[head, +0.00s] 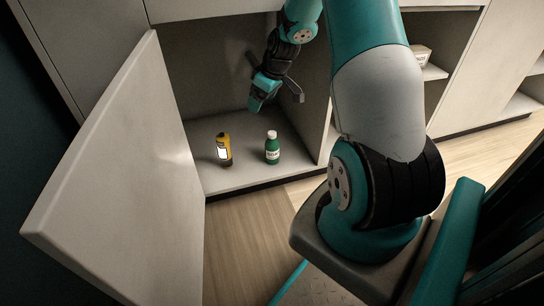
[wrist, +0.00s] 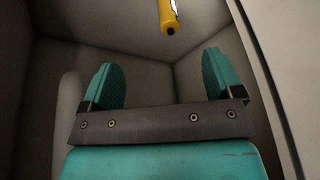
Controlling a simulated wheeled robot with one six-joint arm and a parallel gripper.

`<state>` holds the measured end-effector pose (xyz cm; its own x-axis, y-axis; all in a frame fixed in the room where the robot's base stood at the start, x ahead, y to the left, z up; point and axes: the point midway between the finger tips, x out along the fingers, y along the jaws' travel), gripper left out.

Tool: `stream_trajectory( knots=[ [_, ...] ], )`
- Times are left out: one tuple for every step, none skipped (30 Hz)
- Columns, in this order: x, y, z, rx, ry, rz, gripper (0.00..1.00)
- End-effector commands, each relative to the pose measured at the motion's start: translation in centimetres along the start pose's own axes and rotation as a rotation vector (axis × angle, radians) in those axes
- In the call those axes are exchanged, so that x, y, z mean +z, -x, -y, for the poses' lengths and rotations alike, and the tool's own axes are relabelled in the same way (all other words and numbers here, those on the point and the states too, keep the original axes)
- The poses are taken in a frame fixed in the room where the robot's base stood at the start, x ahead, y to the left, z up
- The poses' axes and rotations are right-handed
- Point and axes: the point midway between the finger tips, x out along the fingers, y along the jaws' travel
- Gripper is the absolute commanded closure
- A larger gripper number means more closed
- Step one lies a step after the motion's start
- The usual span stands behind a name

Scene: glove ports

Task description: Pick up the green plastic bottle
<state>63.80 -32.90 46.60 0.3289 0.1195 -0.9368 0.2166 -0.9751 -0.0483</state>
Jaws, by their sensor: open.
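The green plastic bottle (head: 272,150) has a white cap and a pale label. It stands upright near the front edge of the cabinet floor in the head view, right of a yellow bottle. I cannot see it in the wrist view. My gripper (head: 256,103) is inside the cabinet, above and apart from the green bottle. In the wrist view my gripper (wrist: 162,84) shows two teal fingers spread wide with nothing between them.
The yellow bottle (head: 224,149) with a dark base stands close left of the green one; it also shows in the wrist view (wrist: 168,16). An open cabinet door (head: 125,180) stands at the left. The cabinet's side wall (head: 318,115) is at the right.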

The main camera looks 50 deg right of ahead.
Motion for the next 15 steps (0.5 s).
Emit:
stream_trajectory(
  knots=[
    [2.0,-1.6,-2.7,0.016,-0.019,-0.002,0.14],
    [2.8,-2.1,-4.0,0.024,-0.020,-0.005,0.14],
    [3.8,-2.7,-5.4,0.034,-0.018,-0.011,0.14],
    [4.5,-3.1,-6.3,0.038,-0.016,-0.015,0.14],
    [5.0,-3.4,-7.1,0.041,-0.012,-0.020,0.14],
    [5.6,-3.7,-8.0,0.044,-0.008,-0.026,0.14],
    [6.0,-3.9,-8.5,0.046,-0.004,-0.030,0.14],
    [6.3,-4.2,-8.8,0.047,-0.001,-0.033,0.14],
    [6.6,-4.6,-9.2,0.049,0.003,-0.036,0.14],
    [6.8,-5.0,-9.4,0.049,0.005,-0.037,0.14],
    [6.9,-5.4,-9.5,0.049,0.007,-0.038,0.14],
    [6.9,-6.2,-9.6,0.049,0.008,-0.038,0.14],
    [6.9,-6.9,-9.6,0.049,0.009,-0.039,0.14],
    [6.9,-7.6,-9.6,0.048,0.010,-0.039,0.14],
    [6.8,-8.6,-9.6,0.048,0.010,-0.039,0.14]
  ],
)
